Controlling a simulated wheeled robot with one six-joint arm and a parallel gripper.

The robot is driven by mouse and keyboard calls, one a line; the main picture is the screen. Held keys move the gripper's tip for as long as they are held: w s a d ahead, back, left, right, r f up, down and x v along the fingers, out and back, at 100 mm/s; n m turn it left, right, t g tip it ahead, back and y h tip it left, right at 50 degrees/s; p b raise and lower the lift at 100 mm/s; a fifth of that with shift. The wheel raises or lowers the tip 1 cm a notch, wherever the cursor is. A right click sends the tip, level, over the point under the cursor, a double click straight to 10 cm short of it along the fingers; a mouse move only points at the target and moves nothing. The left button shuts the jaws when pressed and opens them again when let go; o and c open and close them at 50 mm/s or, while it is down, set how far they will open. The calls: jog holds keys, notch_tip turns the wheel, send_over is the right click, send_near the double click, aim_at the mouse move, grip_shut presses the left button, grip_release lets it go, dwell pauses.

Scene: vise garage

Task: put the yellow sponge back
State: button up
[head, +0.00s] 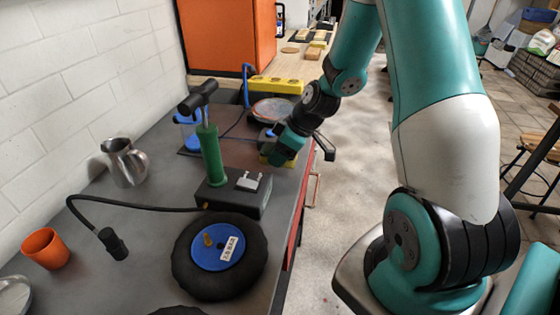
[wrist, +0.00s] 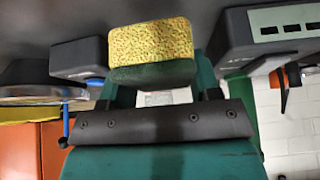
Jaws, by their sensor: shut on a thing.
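The yellow sponge (wrist: 150,42) has a dark green scouring side and shows in the wrist view between the fingers of my gripper (wrist: 155,75). My gripper is shut on it. In the head view my gripper (head: 280,150) is low over the right edge of the dark grey workbench (head: 150,200), beyond the black pump base. The sponge is mostly hidden by the gripper there, with only a little yellow showing. I cannot tell whether it touches the bench top.
A green hand pump (head: 210,155) on a black base and a black wheel (head: 183,265) with a blue hub stand nearer. A steel pitcher (head: 127,165) and orange cup (head: 46,250) are left. A yellow power strip (head: 275,85) and round dish (head: 270,108) lie beyond my gripper.

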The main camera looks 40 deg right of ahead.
jog(key=shift+f, duration=1.6)
jog(key=o, duration=0.9)
jog(key=shift+r, duration=0.15)
jog(key=v, duration=1.1)
jog(key=s+a+r+g+y, duration=0.1)
jog(key=s+a+r, duration=0.15)
jog(key=a, duration=0.45)
jog(key=s+a+r+g, duration=0.1)
jog(key=a+r, duration=0.3)
jog(key=a, duration=0.3)
jog(key=s+a+r+g, duration=0.1)
jog(key=s+a+r, duration=0.1)
jog(key=s+a, duration=0.4)
jog(key=s+a+r+g, duration=0.1)
jog(key=s+a+r, duration=0.2)
jog(key=s+a, duration=0.2)
jog(key=s, duration=0.3)
jog(key=shift+s+a+m+g, duration=0.15)
jog(key=shift+a+m+g, duration=0.15)
jog(key=shift+a+g, duration=0.1)
